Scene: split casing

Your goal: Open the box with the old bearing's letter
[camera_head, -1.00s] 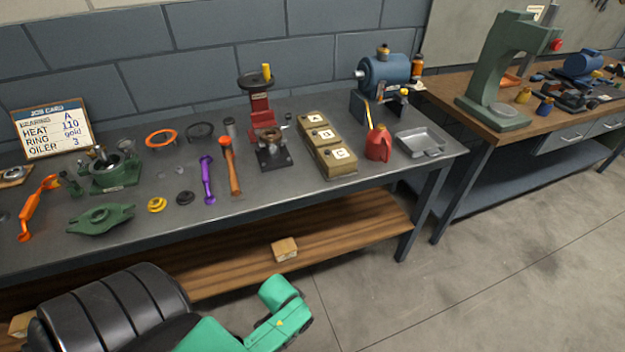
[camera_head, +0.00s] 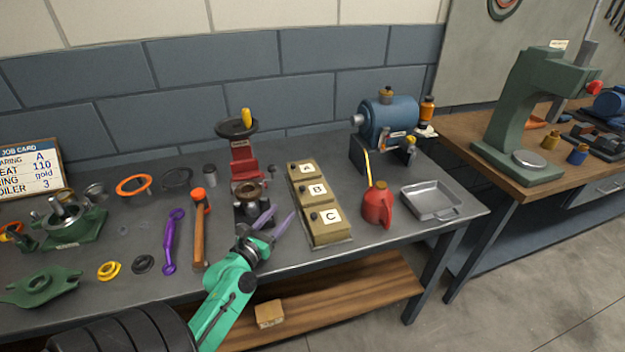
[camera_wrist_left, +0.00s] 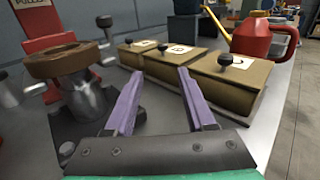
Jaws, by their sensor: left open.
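Three tan lidded boxes stand joined in a row, each with a dark knob: box A (camera_head: 308,171) at the back, box B (camera_head: 325,197) in the middle, box C (camera_head: 335,229) at the front. The job card (camera_head: 30,168) at the left reads bearing A. My left gripper (camera_head: 280,211) is open and empty, just left of the box row, its purple fingers pointing away from me. In the left wrist view, the spread fingers (camera_wrist_left: 160,74) point at the boxes (camera_wrist_left: 205,78), with a gap showing. My right gripper is not in view.
The red press-like tool (camera_head: 246,180) stands close left of my left gripper. A red oil can (camera_head: 377,206) and a grey tray (camera_head: 434,201) are right of the boxes. A hammer (camera_head: 199,230) and purple wrench (camera_head: 172,240) lie to the left.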

